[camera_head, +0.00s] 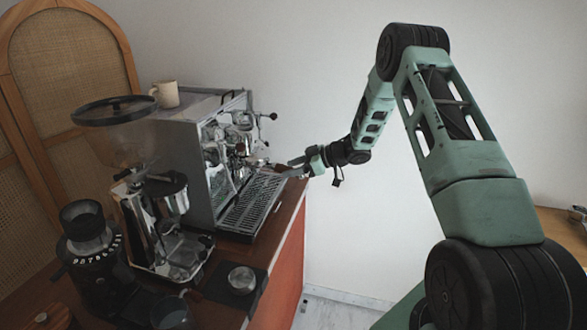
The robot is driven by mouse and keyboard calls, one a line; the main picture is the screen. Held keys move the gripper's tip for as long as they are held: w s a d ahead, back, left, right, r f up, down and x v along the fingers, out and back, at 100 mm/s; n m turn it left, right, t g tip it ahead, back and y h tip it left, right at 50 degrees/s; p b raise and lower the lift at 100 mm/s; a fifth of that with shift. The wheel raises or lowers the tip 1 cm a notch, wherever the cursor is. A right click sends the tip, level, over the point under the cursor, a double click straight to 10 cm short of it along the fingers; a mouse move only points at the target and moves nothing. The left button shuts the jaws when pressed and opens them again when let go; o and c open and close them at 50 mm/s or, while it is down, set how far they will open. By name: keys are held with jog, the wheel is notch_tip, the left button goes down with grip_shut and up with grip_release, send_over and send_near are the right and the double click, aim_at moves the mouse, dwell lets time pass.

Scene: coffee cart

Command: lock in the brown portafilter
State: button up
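The chrome espresso machine (193,163) stands on the cart, its front with group heads and drip tray (250,205) facing right. My gripper (291,167) reaches in from the right, near the far front corner of the drip tray. Its fingers point left toward the machine. A small reddish-brown patch (281,167) shows at the fingertips; it may be part of the brown portafilter, but it is too small to be sure. Whether the fingers are closed on it is not clear. I cannot clearly make out a portafilter locked into a group head.
A grinder with a wide dark hopper (113,110) and a black grinder (88,245) stand at the left. A cream mug (165,94) sits on the machine. A round metal tamper (242,279) lies on a dark mat near the cart's front edge. Right of the cart is open floor.

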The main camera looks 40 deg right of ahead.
jog(key=shift+f, duration=0.1)
jog(key=shift+s+d, duration=0.1)
jog(key=b+v, duration=0.5)
jog(key=v, duration=1.2)
